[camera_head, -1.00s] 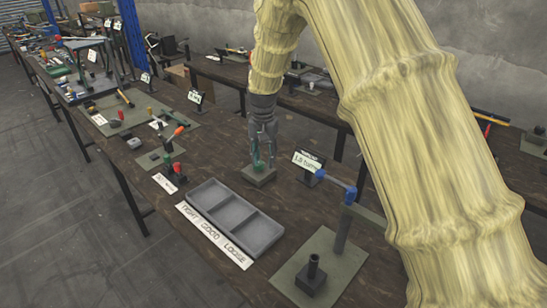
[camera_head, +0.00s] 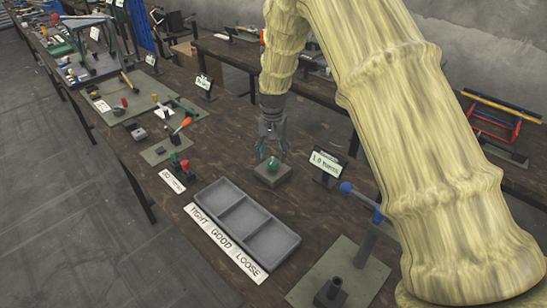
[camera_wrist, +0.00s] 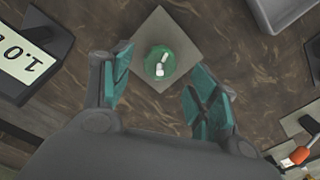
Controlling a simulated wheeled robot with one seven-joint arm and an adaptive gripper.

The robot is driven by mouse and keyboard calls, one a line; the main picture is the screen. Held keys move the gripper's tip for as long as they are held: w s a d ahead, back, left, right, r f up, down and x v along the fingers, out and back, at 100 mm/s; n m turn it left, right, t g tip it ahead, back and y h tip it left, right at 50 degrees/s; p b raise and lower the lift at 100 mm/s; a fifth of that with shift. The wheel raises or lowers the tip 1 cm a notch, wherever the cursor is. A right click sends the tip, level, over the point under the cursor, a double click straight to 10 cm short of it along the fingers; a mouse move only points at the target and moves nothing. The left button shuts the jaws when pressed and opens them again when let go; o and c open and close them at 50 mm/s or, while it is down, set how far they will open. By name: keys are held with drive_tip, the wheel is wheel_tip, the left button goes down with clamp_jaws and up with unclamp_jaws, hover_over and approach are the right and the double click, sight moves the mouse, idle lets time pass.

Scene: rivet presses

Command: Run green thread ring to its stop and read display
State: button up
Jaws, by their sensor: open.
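The green thread ring (camera_head: 273,164) sits on a small square grey block (camera_head: 284,175) on the bench. It also shows in the wrist view (camera_wrist: 160,66), with a pale pin end and a light mark on its top. My gripper (camera_head: 271,151) is open just above the ring. In the wrist view its teal finger pads stand apart on either side of the ring, with visible gaps. The display (camera_head: 325,163) stands right of the block and reads "1.0 turns"; its "1.0" also shows upside down in the wrist view (camera_wrist: 27,68).
A grey tray with three compartments (camera_head: 271,248) lies in front, labelled TIGHT, GOOD, LOOSE (camera_head: 225,240). A blue-handled press (camera_head: 362,205) stands at right front. Red and green knobs (camera_head: 180,165) are at left. Bare bench surrounds the block.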

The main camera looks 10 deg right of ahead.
sight(273, 161)
drive_tip(key=f, duration=0.1)
drive_tip(key=w+f, duration=0.1)
drive_tip(key=f, duration=0.1)
drive_tip(key=shift+d+f, duration=0.1)
drive_tip(key=shift+f, duration=0.05)
drive_tip(key=shift+d+f+p, duration=0.1)
drive_tip(key=shift+f+p, duration=0.2)
drive_tip(key=shift+p, duration=0.05)
drive_tip(key=shift+s, duration=0.4)
drive_tip(key=shift+w+f, duration=0.25)
drive_tip(key=shift+f, duration=0.15)
drive_tip(key=shift+s+r, duration=0.15)
drive_tip(key=shift+r, duration=0.05)
drive_tip(key=c, duration=1)
